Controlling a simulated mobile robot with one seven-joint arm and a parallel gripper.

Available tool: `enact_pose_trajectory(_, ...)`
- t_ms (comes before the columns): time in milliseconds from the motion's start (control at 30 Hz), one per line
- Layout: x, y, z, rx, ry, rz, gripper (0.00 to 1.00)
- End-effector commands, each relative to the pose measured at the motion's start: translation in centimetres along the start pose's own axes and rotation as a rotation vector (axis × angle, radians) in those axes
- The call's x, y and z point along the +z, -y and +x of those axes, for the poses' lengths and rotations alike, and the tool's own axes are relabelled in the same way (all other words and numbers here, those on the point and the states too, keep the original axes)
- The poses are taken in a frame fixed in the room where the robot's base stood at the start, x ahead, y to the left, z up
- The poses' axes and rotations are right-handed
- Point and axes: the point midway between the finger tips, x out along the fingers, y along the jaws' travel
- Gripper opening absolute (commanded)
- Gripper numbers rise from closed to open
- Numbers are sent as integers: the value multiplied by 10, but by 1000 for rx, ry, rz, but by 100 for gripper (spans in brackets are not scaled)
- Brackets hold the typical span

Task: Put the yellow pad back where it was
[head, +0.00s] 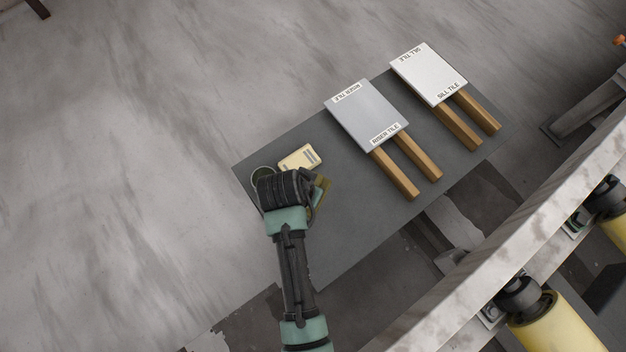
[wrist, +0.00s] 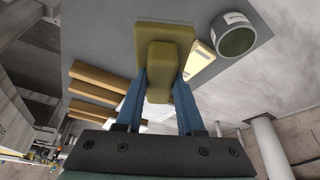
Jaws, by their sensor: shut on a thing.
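The yellow pad (wrist: 170,38) is olive-yellow, with a raised grip block on its back. My gripper (wrist: 161,75) is shut on that grip block, with one blue finger on each side. In the head view the pad (head: 324,186) shows only in part, beside my dark wrist, over the left end of the grey slab. My gripper (head: 315,196) is mostly hidden there by the wrist. I cannot tell whether the pad touches the slab.
A cream labelled block (head: 299,158) and a round green tin (head: 262,174) are close to my gripper. A riser tile (head: 366,113) and a sill tile (head: 428,72) rest on wooden battens (head: 408,178) to the right. Bare slab (head: 355,225) lies in front.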

Motion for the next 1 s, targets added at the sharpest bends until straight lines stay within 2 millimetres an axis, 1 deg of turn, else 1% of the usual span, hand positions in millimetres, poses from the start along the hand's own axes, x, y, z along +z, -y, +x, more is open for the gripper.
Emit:
enact_pose_trajectory(33, 0, 1, 14, 7, -5, 26, 0)
enact_pose_trajectory(267, -4, 1, 24, 33, -10, 78, 0)
enact_pose_trajectory(367, 2, 0, 38, 37, -8, 81, 0)
enact_pose_trajectory(500, 12, 0, 62, 37, -8, 80, 0)
enact_pose_trajectory(733, 21, 0, 84, 36, -9, 80, 0)
enact_pose_trajectory(900, 30, 1, 107, 34, -9, 80, 0)
enact_pose_trajectory(1000, 32, 1, 112, 33, -11, 80, 0)
